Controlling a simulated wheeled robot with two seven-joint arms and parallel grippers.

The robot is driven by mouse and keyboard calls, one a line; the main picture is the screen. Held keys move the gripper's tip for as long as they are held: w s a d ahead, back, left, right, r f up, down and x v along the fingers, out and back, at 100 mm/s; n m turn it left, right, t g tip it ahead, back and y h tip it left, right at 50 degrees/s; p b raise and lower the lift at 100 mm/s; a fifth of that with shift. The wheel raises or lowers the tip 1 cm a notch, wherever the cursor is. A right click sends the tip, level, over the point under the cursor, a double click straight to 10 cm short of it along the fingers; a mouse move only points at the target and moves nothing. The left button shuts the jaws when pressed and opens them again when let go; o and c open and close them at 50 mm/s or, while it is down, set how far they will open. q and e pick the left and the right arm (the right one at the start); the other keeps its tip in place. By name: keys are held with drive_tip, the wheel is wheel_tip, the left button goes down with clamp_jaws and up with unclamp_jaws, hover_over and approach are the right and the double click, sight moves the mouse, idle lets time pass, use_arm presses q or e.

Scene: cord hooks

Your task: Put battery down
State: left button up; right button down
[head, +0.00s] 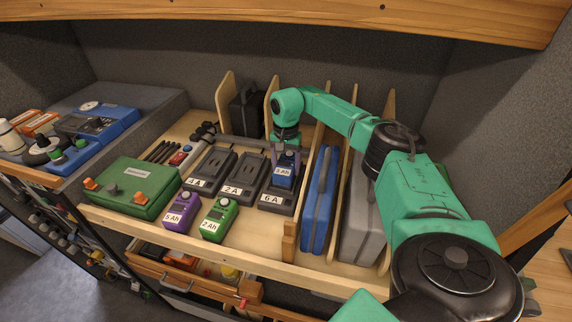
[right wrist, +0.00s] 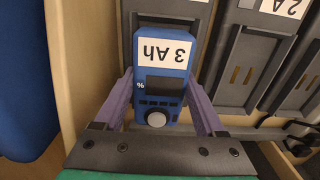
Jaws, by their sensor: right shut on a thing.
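My right gripper (head: 286,158) has its purple fingers shut on the sides of a blue battery (head: 284,177) labelled 3 Ah. The battery is over the dark charger labelled 6 A (head: 272,200), the rightmost of three in a row. In the right wrist view, the battery (right wrist: 165,90) sits between the fingers (right wrist: 160,105), lined up along that charger and covering much of it. I cannot tell whether it touches the charger. The 2 A charger (head: 243,180) is empty, as is the left charger (head: 210,172). My left gripper is not in view.
A purple 5 Ah battery (head: 181,212) and a green 2 Ah battery (head: 219,220) stand in front of the chargers. A green box (head: 136,188) is at left. Wooden dividers, a blue case (head: 319,200) and a grey case (head: 362,225) are close on the right.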

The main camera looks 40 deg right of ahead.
sight(285, 162)
drive_tip(key=shift+c, duration=1)
unclamp_jaws()
drive_tip(key=shift+f, duration=0.15)
drive_tip(key=shift+o, duration=1)
drive_tip(key=shift+w, duration=0.1)
drive_tip(key=shift+r, duration=0.3)
wheel_tip(285, 162, up, 5)
drive_tip(key=shift+f+b, duration=0.1)
drive_tip(key=shift+b, duration=1)
wheel_tip(285, 162, up, 7)
drive_tip(key=shift+b, duration=0.45)
